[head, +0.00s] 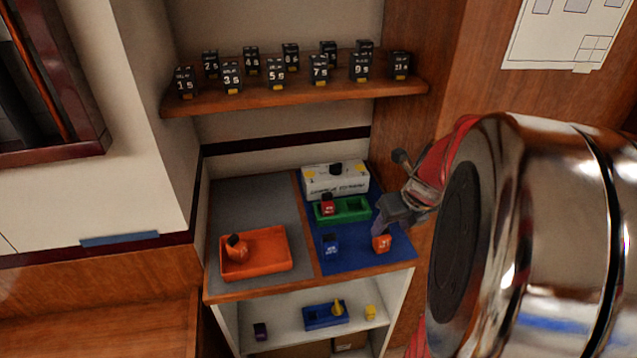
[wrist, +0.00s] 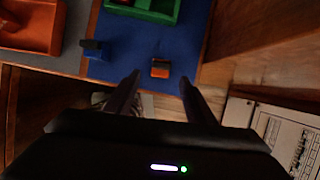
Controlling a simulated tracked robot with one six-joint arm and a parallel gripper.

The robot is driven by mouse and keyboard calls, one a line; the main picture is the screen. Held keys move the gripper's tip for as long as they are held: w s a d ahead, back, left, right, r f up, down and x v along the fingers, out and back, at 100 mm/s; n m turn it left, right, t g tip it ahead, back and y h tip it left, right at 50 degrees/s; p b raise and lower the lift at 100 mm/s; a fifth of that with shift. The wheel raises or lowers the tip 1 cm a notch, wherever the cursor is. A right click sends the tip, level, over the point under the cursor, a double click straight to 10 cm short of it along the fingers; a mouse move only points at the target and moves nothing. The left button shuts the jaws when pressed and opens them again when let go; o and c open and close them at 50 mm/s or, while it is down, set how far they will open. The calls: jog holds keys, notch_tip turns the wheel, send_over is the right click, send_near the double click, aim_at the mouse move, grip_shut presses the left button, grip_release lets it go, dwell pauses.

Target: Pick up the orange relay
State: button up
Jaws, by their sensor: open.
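The orange relay (head: 381,243) is a small block on the blue mat (head: 350,256), near the front right of the counter. In the wrist view the orange relay (wrist: 160,69) shows a dark top and lies a little beyond the fingertips, roughly midway between them. My gripper (wrist: 158,80) is open and empty, its two dark fingers spread wide. In the head view my gripper (head: 384,228) reaches in from the right, close above and beside the orange relay. Whether a finger touches it I cannot tell.
A blue relay (head: 330,246) stands left of the orange one. Behind are a green tray (head: 355,216) with a red relay (head: 327,204) and a white box (head: 336,186). An orange tray (head: 270,273) holds an orange object (head: 238,248). Labelled black relays line the upper shelf (head: 300,93).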

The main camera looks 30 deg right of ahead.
aim_at(384, 235)
jog(key=shift+x, duration=1.75)
jog(key=shift+f, duration=0.1)
jog(key=shift+x, duration=2.5)
jog(key=shift+w, duration=0.1)
jog(key=c, duration=1.2)
jog(key=shift+o, duration=0.2)
jog(key=shift+d, duration=0.1)
notch_tip(384, 235, up, 10)
jog(key=shift+r, duration=0.1)
jog(key=shift+r, duration=0.1)
